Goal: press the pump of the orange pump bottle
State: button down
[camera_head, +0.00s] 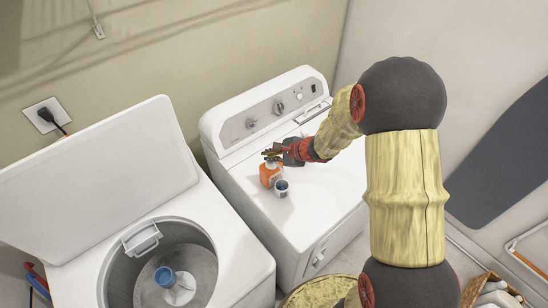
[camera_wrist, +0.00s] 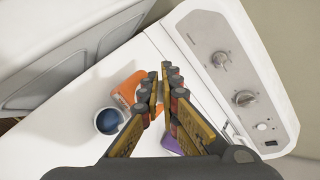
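The orange pump bottle (camera_head: 268,175) stands on the white top of the right-hand machine. Its orange body also shows in the wrist view (camera_wrist: 127,89), partly behind the left finger. My gripper (camera_head: 272,154) reaches in from the right, with its fingertips over the top of the bottle. In the wrist view the fingers (camera_wrist: 160,82) are close together, with a narrow gap between them and nothing visibly held. The pump head is mostly hidden by the fingers, and I cannot tell whether they touch it.
A small cup with blue contents (camera_head: 282,188) stands close beside the bottle. A purple item (camera_wrist: 170,146) lies partly behind the right finger. The control panel (camera_head: 265,112) rises at the back. The open washer (camera_head: 225,250) is to the left. The machine top's front is clear.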

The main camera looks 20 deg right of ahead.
jog(key=shift+s+f, duration=0.35)
jog(key=shift+f, duration=0.15)
notch_tip(320, 180, up, 7)
jog(key=p, duration=0.3)
jog(key=shift+w+f, duration=0.2)
jog(key=shift+w, duration=0.2)
dwell(0.4)
jog(key=shift+d, duration=0.1)
dwell(1.0)
